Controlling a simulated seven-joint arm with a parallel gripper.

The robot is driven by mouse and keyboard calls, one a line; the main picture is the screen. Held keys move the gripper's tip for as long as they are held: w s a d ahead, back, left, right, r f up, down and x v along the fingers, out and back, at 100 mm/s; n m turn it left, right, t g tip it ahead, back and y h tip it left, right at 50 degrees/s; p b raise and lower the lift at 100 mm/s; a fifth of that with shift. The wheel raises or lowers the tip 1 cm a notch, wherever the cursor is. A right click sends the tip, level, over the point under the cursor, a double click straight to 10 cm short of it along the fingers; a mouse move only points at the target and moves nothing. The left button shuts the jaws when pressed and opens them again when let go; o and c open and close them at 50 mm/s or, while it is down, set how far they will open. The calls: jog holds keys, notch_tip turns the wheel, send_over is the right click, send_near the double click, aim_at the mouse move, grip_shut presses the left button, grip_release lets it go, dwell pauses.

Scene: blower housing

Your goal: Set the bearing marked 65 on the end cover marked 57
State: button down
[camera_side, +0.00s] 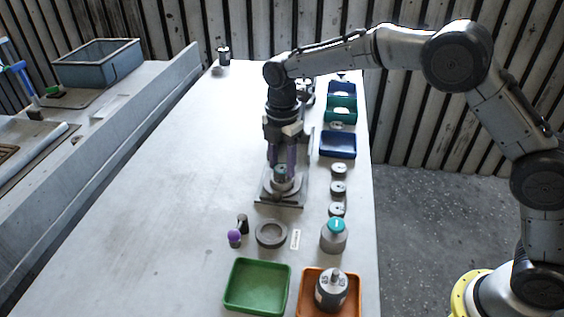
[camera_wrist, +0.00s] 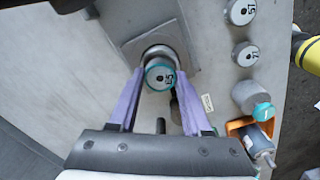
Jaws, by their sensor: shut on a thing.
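The bearing (camera_wrist: 160,75) is a small round part with a teal rim and a mark that looks like 65. My gripper (camera_side: 282,172) has purple fingers and is shut on it, one finger on each side; its fingers also show in the wrist view (camera_wrist: 157,92). In the side view the bearing (camera_side: 281,171) is small between the fingertips, low over a round seat on a square grey fixture (camera_side: 290,201). I cannot tell whether it touches the seat. The end cover that seems marked 57 (camera_wrist: 240,12) is a grey disc on the table, right of my gripper, also in the side view (camera_side: 338,188).
A disc marked 71 (camera_wrist: 245,54) lies beside the 57 disc. A teal-topped cylinder (camera_side: 333,238), a dark ring (camera_side: 271,234), a green tray (camera_side: 238,306) and an orange tray (camera_side: 306,281) stand nearer. Blue bins (camera_side: 338,151) stand behind. The table's left is clear.

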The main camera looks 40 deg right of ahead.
jog(key=shift+f, duration=0.55)
grip_release()
dwell(0.5)
jog(key=shift+r, duration=3.75)
